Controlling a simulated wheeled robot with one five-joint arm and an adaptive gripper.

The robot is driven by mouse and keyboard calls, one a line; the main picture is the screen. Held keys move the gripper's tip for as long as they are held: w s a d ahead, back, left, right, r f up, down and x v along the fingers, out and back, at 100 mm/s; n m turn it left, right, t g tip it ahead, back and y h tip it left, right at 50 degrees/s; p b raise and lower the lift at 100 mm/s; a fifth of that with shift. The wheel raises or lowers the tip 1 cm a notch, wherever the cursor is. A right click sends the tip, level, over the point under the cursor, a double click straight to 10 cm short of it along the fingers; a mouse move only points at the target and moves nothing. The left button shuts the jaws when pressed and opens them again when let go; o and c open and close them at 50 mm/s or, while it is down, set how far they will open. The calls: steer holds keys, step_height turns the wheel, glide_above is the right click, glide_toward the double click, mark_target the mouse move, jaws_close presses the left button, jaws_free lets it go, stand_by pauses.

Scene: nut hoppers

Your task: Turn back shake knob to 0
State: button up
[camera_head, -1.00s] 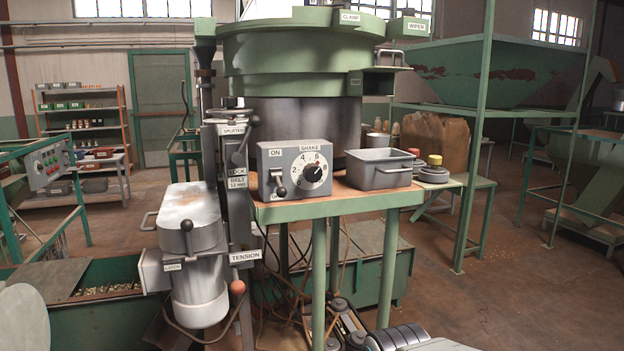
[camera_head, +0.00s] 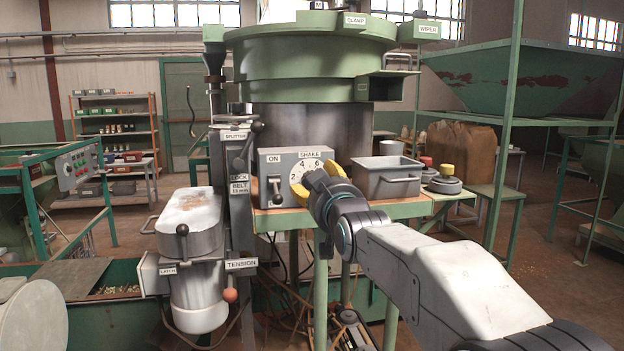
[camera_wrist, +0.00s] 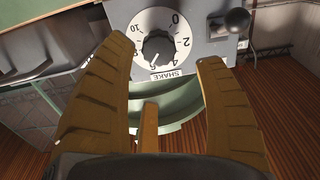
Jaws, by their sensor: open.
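The grey control box (camera_head: 270,164) labelled SHAKE stands on the green-legged table. Its black shake knob (camera_wrist: 158,48) sits on a white dial (camera_wrist: 137,42), which appears upside down in the wrist view. The knob's white mark seems to lie near 6; the 0 is at the dial's top in that view. My gripper (camera_head: 315,178) is open in front of the dial and hides the knob in the head view. In the wrist view my gripper (camera_wrist: 164,52) has a finger on either side of the knob, with gaps showing; I see no contact.
The ON lever (camera_head: 275,189) is on the box left of the dial; its round black end shows in the wrist view (camera_wrist: 238,19). A grey metal bin (camera_head: 388,181) stands close right of the box.

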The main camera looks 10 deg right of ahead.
steer(key=shift+w+p, duration=1.1)
steer(key=shift+w, duration=2.3)
steer(key=shift+c, duration=0.2)
steer(key=shift+s+r, duration=0.1)
steer(key=c, duration=1.1)
